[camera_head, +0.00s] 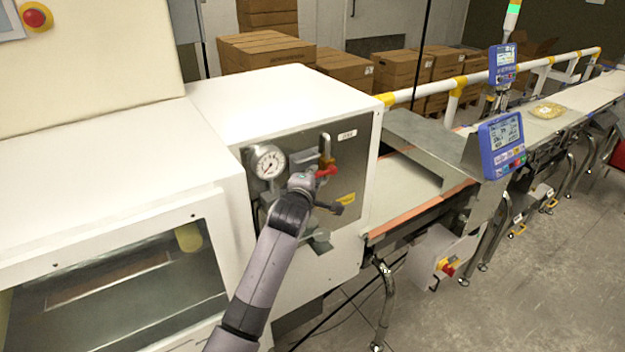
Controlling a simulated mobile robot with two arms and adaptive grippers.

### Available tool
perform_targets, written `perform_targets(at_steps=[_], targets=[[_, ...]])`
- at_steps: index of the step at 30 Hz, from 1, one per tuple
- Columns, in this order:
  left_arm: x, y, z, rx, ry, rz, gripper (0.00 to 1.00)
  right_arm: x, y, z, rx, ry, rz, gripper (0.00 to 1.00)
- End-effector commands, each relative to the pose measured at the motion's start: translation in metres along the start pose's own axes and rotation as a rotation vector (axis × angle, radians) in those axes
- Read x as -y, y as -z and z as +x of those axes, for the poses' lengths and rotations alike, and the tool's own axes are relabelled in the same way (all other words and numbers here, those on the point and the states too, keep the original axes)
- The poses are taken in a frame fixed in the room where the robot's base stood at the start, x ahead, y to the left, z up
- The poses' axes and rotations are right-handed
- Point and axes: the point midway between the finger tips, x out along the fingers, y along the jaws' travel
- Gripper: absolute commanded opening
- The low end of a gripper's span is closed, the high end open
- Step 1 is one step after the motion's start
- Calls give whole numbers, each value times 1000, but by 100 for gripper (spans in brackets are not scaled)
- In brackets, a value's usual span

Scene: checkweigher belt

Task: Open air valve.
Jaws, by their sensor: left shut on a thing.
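The air valve shows as a small red handle (329,171) on the metal panel (347,140) on the side of the white machine. A brass-coloured fitting (326,158) sits just above the handle. My left gripper (318,178) is at the panel, shut on the red handle; the wrist and gripper hide part of the handle and the lower panel. A round pressure gauge (268,163) is left of the gripper. My right gripper is not in view.
The conveyor belt (412,184) runs to the back right, with blue displays (502,146) beside it and a yellow bag (547,110) on it. Cardboard boxes (265,50) stand behind. A red emergency button (37,17) is at top left. Floor at lower right is open.

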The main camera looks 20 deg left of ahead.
Motion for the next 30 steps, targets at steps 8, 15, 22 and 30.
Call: perform_targets(at_steps=[8,15,22,30], targets=[[-9,-2,-1,-21,90,91,0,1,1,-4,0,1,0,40],[-8,-2,-1,-21,91,93,0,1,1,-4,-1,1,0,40],[-8,-2,-1,-21,90,92,26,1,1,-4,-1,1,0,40],[-9,-2,-1,-21,88,92,34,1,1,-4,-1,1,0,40]])
